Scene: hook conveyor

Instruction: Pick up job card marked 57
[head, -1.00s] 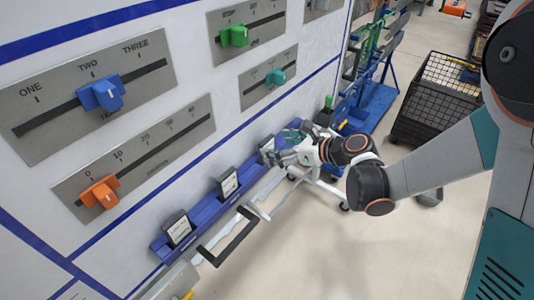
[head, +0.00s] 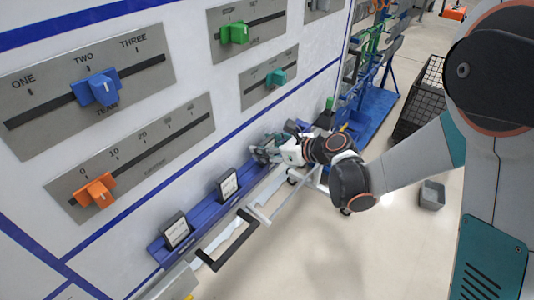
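Two job cards in dark holders stand on the blue ledge (head: 203,213) along the wall panel: a nearer card (head: 177,233) and a middle card (head: 229,185). Their print is too small to read, so I cannot tell which is marked 57. My gripper (head: 262,151) is at the far part of the ledge, beyond the middle card. It covers the place where a third card showed earlier. Its fingers are small and partly hidden, so I cannot tell whether they are open or hold that card.
Above the ledge, the panel has sliders with an orange knob (head: 97,191), a blue knob (head: 99,90), a green knob (head: 235,33) and a teal knob (head: 276,78). A black handle (head: 229,241) juts out below the ledge. A black crate (head: 419,101) and a grey bin (head: 432,195) stand right. Open floor lies below.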

